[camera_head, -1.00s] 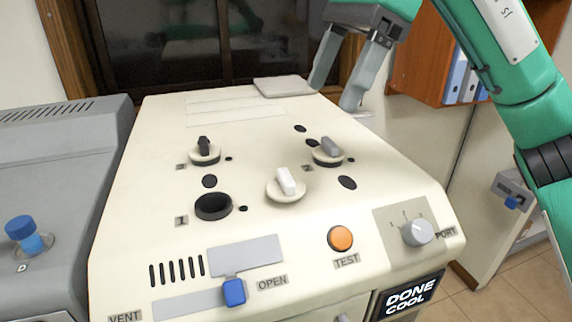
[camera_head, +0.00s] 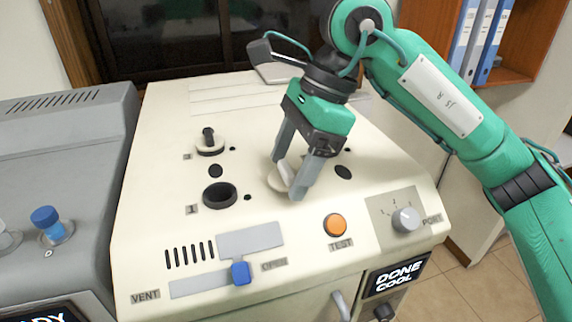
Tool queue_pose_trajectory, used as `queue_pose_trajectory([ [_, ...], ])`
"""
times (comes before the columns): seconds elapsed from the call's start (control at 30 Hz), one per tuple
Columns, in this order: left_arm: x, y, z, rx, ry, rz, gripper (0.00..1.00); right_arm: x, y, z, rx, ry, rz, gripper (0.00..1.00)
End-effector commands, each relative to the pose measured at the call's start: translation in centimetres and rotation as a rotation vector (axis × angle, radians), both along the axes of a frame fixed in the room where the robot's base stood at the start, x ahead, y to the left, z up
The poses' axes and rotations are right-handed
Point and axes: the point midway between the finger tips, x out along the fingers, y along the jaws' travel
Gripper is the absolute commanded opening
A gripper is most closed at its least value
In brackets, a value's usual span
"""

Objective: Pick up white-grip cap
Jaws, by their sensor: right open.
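The white-grip cap (camera_head: 285,174) lies on the sloping top of the cream machine (camera_head: 300,230), right of the open dark port. It has a round pale base and an upright white grip. My right gripper (camera_head: 287,178) comes down over it from above, open, with one finger on each side of the white grip. The near finger hides part of the cap's right side. I cannot tell whether the fingers touch the grip. My left gripper is not in view.
A dark-grip cap (camera_head: 209,143) sits at the upper left, above an open dark port (camera_head: 220,195). The orange TEST button (camera_head: 335,224), a grey knob (camera_head: 405,219) and a blue slider (camera_head: 241,272) are nearer the front. A grey machine (camera_head: 60,180) stands at the left.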

Motion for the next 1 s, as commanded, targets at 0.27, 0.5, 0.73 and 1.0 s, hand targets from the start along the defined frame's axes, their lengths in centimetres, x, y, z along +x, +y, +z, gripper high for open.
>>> queue_pose_trajectory([
  [0.27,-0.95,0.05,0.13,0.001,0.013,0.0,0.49,-0.09,0.21,-0.63,0.0,-0.001,0.0,0.71],
  [0.5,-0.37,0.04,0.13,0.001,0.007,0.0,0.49,-0.08,0.2,-0.6,0.0,-0.001,0.0,0.34],
  [0.73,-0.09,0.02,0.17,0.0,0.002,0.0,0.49,-0.08,0.2,-0.58,0.0,-0.001,0.0,0.25],
  [1.0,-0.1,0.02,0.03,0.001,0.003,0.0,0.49,-0.04,0.21,-0.27,0.001,-0.002,-0.001,0.25],
])
